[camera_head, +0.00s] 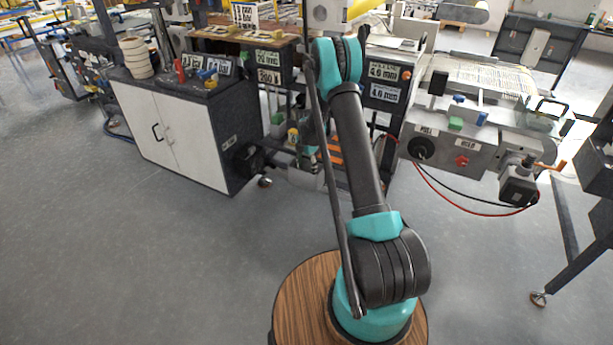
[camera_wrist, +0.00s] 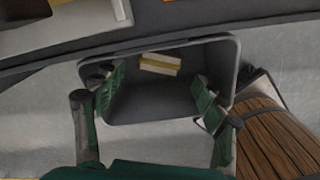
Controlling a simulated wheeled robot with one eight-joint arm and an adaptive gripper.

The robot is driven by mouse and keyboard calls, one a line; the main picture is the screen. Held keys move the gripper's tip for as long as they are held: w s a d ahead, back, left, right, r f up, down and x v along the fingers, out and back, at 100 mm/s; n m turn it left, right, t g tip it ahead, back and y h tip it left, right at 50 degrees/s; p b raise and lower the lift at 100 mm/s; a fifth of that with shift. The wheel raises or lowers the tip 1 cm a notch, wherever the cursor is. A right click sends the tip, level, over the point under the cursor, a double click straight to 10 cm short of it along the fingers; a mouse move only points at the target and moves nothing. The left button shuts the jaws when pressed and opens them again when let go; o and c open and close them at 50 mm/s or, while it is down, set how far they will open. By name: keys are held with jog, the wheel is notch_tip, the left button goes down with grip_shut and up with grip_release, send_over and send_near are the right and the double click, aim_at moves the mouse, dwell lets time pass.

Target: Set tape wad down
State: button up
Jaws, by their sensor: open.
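In the wrist view a small cream-and-yellow block, which looks like the tape wad (camera_wrist: 160,64), shows inside the opening of a dark grey bin (camera_wrist: 232,62). My gripper (camera_wrist: 157,76) is open above the bin, one green-padded finger on each side of the opening. The wad appears between and beyond the fingertips, with clear gaps on both sides. I cannot tell whether it rests on the bin floor or is falling. In the head view my arm reaches away toward the machines, and my gripper, the wad and the bin cannot be made out.
A dark machine edge (camera_wrist: 215,18) crosses above the bin in the wrist view. In the head view a white-doored cabinet (camera_head: 165,132) with tape rolls (camera_head: 135,57) stands left, and a grey machine (camera_head: 470,150) with knobs and cables stands right. The floor (camera_head: 130,245) at front left is clear.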

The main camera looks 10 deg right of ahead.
jog(key=s+d+r+m+t, duration=0.1)
jog(key=s+r+m, duration=0.25)
jog(key=r, duration=0.55)
jog(key=s+d+r+m, duration=0.1)
jog(key=s+r+m, duration=0.2)
jog(key=s+r, duration=0.35)
jog(key=s+r+m+t, duration=0.1)
jog(key=s+r+m, duration=0.5)
jog(key=s+r, duration=0.3)
jog(key=s+d+f+m+t, duration=0.2)
jog(key=s+m, duration=1)
jog(key=s, duration=1)
jog(key=shift+s+f, duration=0.15)
jog(key=shift+s, duration=0.2)
